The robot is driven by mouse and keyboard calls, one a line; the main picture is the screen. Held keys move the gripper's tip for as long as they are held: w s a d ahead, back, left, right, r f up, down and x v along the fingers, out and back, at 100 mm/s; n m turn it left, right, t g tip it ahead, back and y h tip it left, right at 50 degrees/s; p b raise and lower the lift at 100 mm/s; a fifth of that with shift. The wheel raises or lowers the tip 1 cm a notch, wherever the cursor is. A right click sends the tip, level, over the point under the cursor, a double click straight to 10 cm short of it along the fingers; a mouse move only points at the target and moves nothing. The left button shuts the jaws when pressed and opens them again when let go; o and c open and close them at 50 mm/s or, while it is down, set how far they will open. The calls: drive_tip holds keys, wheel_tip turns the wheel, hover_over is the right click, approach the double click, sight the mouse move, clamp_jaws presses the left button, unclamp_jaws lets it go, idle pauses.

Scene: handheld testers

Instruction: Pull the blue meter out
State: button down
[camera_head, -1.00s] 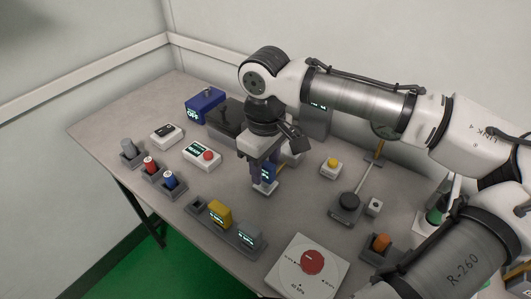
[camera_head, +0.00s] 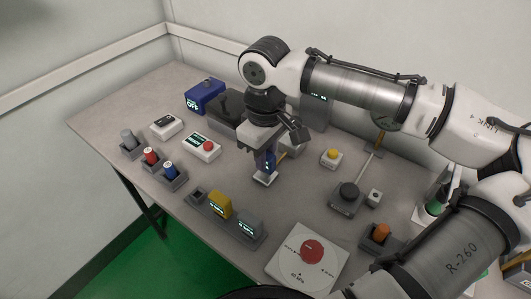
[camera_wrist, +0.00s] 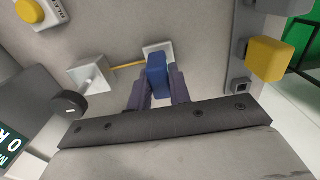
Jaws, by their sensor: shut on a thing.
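The blue meter (camera_head: 268,161) is upright between the fingers of my gripper (camera_head: 264,160), which is shut on it. In the wrist view the blue meter (camera_wrist: 157,75) sits between both fingertips (camera_wrist: 156,88). A small pale square pad (camera_head: 265,181) lies at its lower end; I cannot tell whether they touch. The grey rack (camera_head: 232,224) stands apart in front, with an empty slot (camera_head: 198,193), a yellow meter (camera_head: 220,204) and a grey meter (camera_head: 247,226). The blue meter is clear of this rack.
A row of red and blue cylinders (camera_head: 151,157) stands at left. A red-knob dial box (camera_head: 310,252) is at the front.

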drive_tip(key=shift+r, duration=0.2)
drive_tip(key=shift+r+p, duration=2.4)
drive_tip(key=shift+p, duration=0.25)
